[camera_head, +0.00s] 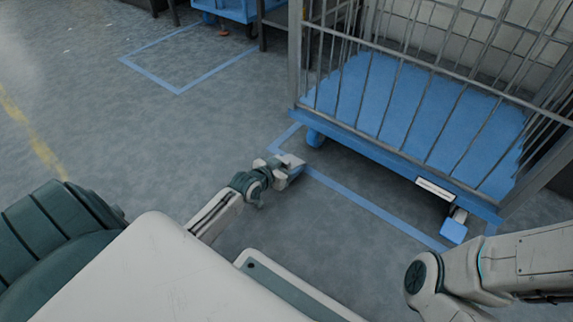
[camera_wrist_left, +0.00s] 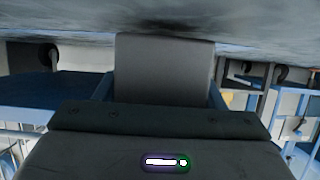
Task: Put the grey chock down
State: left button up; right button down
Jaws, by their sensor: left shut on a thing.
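The grey chock (camera_wrist_left: 165,68) shows large in the left wrist view, between my left gripper's fingers (camera_wrist_left: 162,92). That view is upside down, with the floor at the top. A dark shadow lies where the chock's edge meets the floor, and I cannot tell whether it touches. In the head view my left gripper (camera_head: 288,174) is low over the floor, shut on the chock (camera_head: 292,160), which is small and partly hidden there. My right gripper is out of frame.
A cage cart (camera_head: 400,100) with a blue deck and metal bars stands at upper right. Blue tape (camera_head: 360,203) marks the floor around it. A blue part (camera_head: 453,231) is low at its near-right corner. Open floor (camera_head: 170,130) lies to the left, with another empty taped area.

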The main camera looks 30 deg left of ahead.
pick_arm(q)
jog(key=shift+f, duration=0.2)
jog(key=o, duration=1.3)
jog(key=shift+f, duration=0.15)
jog(key=shift+r, duration=0.35)
jog(key=p+v, duration=0.2)
jog(key=v, duration=0.1)
jog(key=p+v, duration=0.3)
jog(key=v, duration=0.1)
jog(key=p+v, duration=0.3)
jog(key=v, duration=0.1)
jog(key=shift+r, duration=0.35)
jog(key=shift+s+p, duration=0.35)
jog(key=shift+s, duration=0.15)
jog(key=shift+r, duration=0.1)
